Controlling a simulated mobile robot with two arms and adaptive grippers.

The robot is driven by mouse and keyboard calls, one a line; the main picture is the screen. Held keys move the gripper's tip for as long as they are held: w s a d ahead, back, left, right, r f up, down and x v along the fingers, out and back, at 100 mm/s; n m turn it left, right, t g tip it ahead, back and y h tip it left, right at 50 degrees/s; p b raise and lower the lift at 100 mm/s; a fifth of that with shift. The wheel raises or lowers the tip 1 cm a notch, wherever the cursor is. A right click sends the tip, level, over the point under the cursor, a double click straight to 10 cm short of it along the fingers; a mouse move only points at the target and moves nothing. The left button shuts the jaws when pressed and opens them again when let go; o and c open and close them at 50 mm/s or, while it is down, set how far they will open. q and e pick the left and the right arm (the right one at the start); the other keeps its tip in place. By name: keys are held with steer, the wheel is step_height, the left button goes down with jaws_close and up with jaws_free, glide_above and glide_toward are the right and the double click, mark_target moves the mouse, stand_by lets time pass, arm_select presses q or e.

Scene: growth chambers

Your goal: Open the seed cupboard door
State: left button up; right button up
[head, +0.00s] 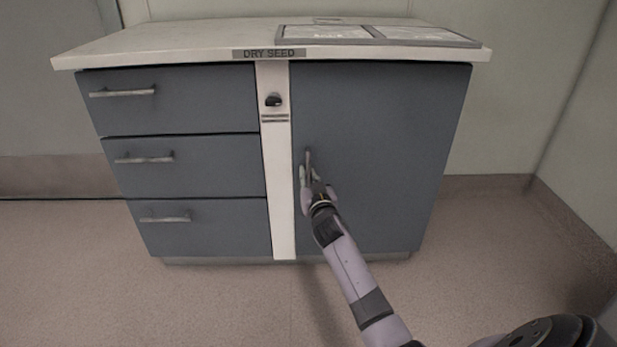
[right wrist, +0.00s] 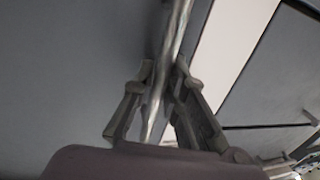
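The seed cupboard is a blue-grey unit with a pale worktop and a "DRY SEED" label (head: 269,53). Its door (head: 385,130) fills the right half and sits flush in the front, closed. The upright metal door handle (head: 308,158) is near the door's left edge. My right gripper (head: 312,178) is at the handle's lower part. In the right wrist view the handle (right wrist: 173,40) runs between the two fingertips of the right gripper (right wrist: 164,72), which look closed in on it from both sides. My left gripper is not in view.
Several drawers with bar handles (head: 145,158) fill the left half. A pale post (head: 279,180) with a dark knob (head: 273,100) separates them from the door. Framed trays (head: 375,35) lie on the worktop. The floor (head: 480,260) before the door is clear; a wall stands at right.

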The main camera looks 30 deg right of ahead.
jaws_close()
stand_by(0.3)
steer(key=shift+s+a, duration=0.1)
